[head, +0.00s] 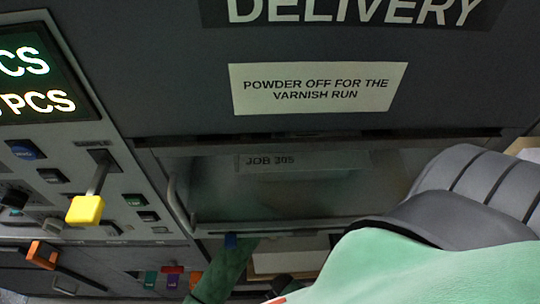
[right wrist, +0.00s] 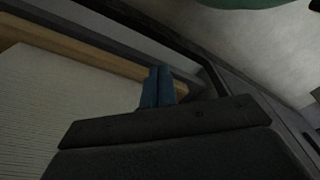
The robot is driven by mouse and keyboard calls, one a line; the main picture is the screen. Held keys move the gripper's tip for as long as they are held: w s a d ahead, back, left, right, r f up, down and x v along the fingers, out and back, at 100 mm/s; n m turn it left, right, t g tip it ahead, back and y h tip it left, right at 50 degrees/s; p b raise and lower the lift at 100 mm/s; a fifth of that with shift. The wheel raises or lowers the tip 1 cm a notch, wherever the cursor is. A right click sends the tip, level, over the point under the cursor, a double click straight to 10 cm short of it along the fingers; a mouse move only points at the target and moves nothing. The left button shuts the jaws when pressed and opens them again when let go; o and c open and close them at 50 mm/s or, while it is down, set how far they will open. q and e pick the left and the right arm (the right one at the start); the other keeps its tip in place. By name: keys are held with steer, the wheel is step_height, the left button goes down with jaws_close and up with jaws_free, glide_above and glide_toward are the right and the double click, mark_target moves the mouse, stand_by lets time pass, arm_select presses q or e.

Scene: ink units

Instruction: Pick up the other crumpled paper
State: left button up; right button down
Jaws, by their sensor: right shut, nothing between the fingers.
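No crumpled paper can be made out in either view. My right gripper (right wrist: 158,78) shows in the right wrist view, its two blue fingers pressed together with nothing between them. Its fingertips point toward a wooden-coloured edge; whether they touch it I cannot tell. My left gripper cannot be made out. My large green and grey arm covers the lower right of the head view and hides what lies behind it.
A pale, finely lined stack (right wrist: 60,110) lies left of the fingers, bordered by a wooden-coloured strip (right wrist: 85,55). A see-through guard (head: 300,195) with a handle hangs under the notice (head: 318,88). A control panel with a yellow-knobbed lever (head: 86,209) stands left.

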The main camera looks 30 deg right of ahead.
arm_select(q)
steer(key=shift+s+f+p, duration=0.15)
steer(key=shift+f+p, duration=0.2)
steer(key=shift+f, duration=0.55)
steer(key=f+p, duration=0.1)
steer(key=f, duration=0.2)
steer(key=shift+s+d+f+p, duration=0.2)
steer(key=shift+p, duration=0.15)
steer(key=shift+f, duration=0.7)
arm_select(e)
step_height(320, 180, down, 5)
steer(key=s+d, duration=0.2)
steer(key=shift+f, duration=0.15)
arm_select(q)
steer(key=shift+c, duration=0.4)
arm_select(e)
steer(key=shift+s, duration=0.1)
arm_select(q)
steer(key=c, duration=1)
arm_select(e)
steer(key=shift+d, duration=0.15)
steer(key=shift+s, duration=0.1)
